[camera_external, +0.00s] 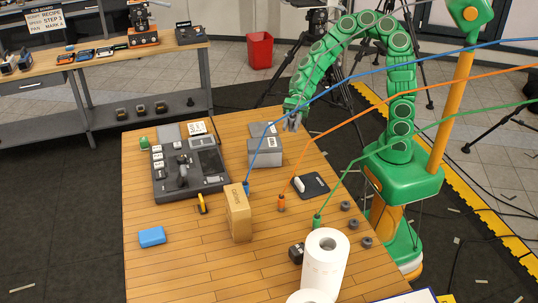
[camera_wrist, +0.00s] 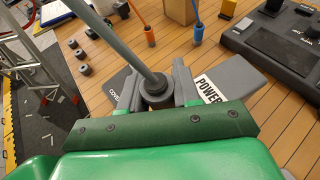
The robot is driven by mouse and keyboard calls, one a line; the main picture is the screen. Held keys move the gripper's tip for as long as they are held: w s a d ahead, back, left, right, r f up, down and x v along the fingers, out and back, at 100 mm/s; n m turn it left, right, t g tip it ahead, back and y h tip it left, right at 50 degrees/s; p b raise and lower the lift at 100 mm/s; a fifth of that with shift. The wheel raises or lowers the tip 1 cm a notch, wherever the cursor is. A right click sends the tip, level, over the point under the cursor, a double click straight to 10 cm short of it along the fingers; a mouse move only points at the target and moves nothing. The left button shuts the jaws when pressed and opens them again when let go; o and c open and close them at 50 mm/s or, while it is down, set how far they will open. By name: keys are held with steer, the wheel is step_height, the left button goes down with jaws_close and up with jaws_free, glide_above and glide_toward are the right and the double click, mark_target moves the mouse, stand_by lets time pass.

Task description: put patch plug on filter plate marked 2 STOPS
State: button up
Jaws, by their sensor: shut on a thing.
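My gripper (camera_wrist: 157,98) is shut on a dark grey round plug with a thick grey cable (camera_wrist: 138,42), which looks like the patch plug (camera_wrist: 157,88). In the wrist view the fingers flank it. In the external view my gripper (camera_external: 292,122) hangs beside two grey blocks, and the held plug is too small to make out. I can read no 2 STOPS mark on any plate.
Blue (camera_external: 246,188), orange (camera_external: 281,203) and green (camera_external: 317,220) plugs stand on the table with cables running up right. The front left table is mostly clear.

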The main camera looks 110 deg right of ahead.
steer(key=s+d+m+t+h, duration=0.15)
steer(key=s+d, duration=0.25)
steer(key=d, duration=0.4)
steer(key=s+d+m+t+h, duration=0.1)
steer(key=s+d+m, duration=0.15)
steer(key=d, duration=0.65)
glide_above(261, 130)
steer(key=s, duration=0.1)
steer(key=shift+t, duration=0.25)
steer(key=f, duration=0.8)
steer(key=shift+a+f, duration=0.25)
steer(key=shift+f, duration=0.05)
steer(key=shift+w+d+f+h, duration=0.2)
steer(key=shift+w+f, duration=0.1)
steer(key=shift+f, duration=0.15)
steer(key=shift+w+d+f+h, duration=0.15)
steer(key=shift+w+f, duration=0.1)
steer(key=shift+f, duration=1.55)
steer(key=shift+f, duration=0.15)
steer(key=o, duration=1)
steer(key=shift+o, duration=0.2)
